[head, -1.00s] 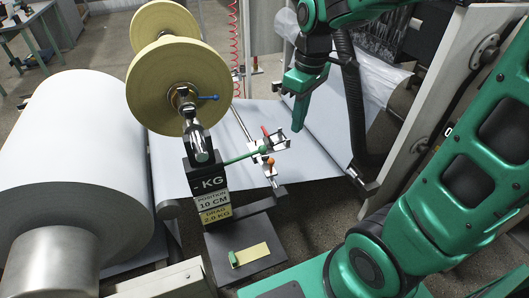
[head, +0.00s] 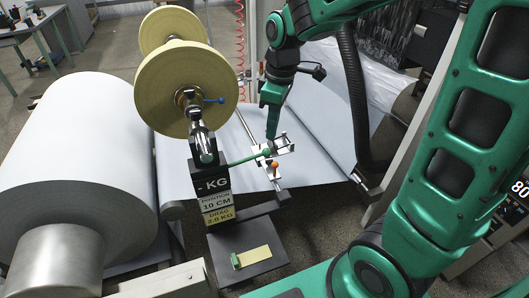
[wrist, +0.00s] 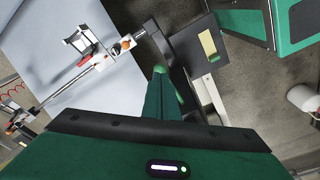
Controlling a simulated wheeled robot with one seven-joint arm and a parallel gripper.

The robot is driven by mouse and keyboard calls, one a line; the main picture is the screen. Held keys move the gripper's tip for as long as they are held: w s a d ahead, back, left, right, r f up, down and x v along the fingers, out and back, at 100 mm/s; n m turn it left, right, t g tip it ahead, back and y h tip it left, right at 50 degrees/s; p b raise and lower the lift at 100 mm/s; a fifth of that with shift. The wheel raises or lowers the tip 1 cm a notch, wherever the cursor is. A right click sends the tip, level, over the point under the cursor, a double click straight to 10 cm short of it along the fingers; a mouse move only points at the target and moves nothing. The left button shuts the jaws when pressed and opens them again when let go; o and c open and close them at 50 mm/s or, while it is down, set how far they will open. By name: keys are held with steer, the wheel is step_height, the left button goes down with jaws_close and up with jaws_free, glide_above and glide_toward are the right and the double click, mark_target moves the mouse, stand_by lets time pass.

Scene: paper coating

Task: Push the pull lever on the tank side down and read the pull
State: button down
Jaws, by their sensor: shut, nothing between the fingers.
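The green pull lever (head: 240,160) runs out to the right from the black readout box (head: 209,185), ending in a green knob (head: 267,152). The box shows "- KG" with no number. My gripper (head: 271,137) is shut and empty, pointing down, its tip just above the knob in the head view. I cannot tell whether it touches. In the wrist view my gripper (wrist: 163,100) points toward the green knob (wrist: 159,69), which shows at its tip. Most of the lever is hidden there.
Signs (head: 217,208) under the box read "POSITION 10 CM" and "DRAG 2.0 KG". A rail clamp with an orange knob (head: 273,172) lies close right of the lever. Yellow rolls (head: 182,90) stand above left; a large white paper roll (head: 80,150) fills the left.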

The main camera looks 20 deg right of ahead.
mark_target(270, 151)
steer(key=shift+w+a+f, duration=0.1)
steer(key=shift+f, duration=1.25)
steer(key=shift+w+a+f, duration=0.1)
steer(key=shift+f, duration=1.2)
steer(key=shift+f, duration=2)
steer(key=shift+s, duration=0.1)
steer(key=shift+s+d+r, duration=0.25)
steer(key=shift+s+d, duration=0.2)
steer(key=shift+d, duration=0.15)
steer(key=shift+s+d+r, duration=0.25)
steer(key=shift+s+d, duration=0.2)
steer(key=shift+d, duration=0.1)
